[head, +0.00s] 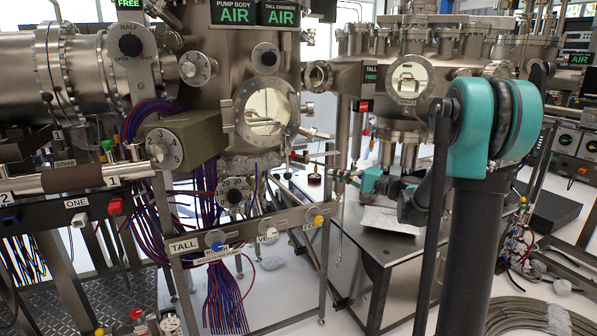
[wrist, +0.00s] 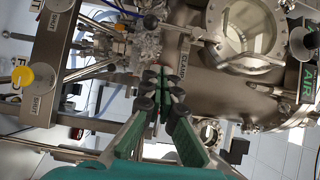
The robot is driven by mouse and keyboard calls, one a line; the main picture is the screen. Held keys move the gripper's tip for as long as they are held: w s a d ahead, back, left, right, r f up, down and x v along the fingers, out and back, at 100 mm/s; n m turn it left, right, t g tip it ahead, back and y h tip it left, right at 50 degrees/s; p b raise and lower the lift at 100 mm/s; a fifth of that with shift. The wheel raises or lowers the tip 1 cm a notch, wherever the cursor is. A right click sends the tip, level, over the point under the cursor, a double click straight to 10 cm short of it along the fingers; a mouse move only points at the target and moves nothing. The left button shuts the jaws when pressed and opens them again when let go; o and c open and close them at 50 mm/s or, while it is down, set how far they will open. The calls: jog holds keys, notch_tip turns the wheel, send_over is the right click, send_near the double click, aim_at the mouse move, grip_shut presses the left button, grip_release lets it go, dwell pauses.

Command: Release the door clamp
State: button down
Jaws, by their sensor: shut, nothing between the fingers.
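The chamber door has a round window in a bolted ring (head: 266,112), which also shows at the top right of the wrist view (wrist: 246,30). A small label that seems to read CLAMP (wrist: 184,55) is on the metal beside the window. The clamp itself cannot be clearly picked out; my fingers cover part of the area by the label. My gripper (wrist: 163,78) is shut and empty, its dark fingertips together just in front of the label. Contact cannot be told.
A foil-wrapped part (wrist: 146,45) lies close beside my fingertips. A frame with coloured knobs (head: 267,234) stands in front, below the chamber. A steel table (head: 385,243) is under my arm. Bundled red and blue cables (head: 226,290) hang at the front left.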

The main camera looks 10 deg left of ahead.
aim_at(287, 158)
jog(key=shift+a, duration=0.1)
jog(key=s+a+x, duration=0.1)
jog(key=s+x, duration=0.1)
jog(key=x, duration=1)
jog(key=shift+a, duration=0.4)
jog(key=shift+s, duration=0.1)
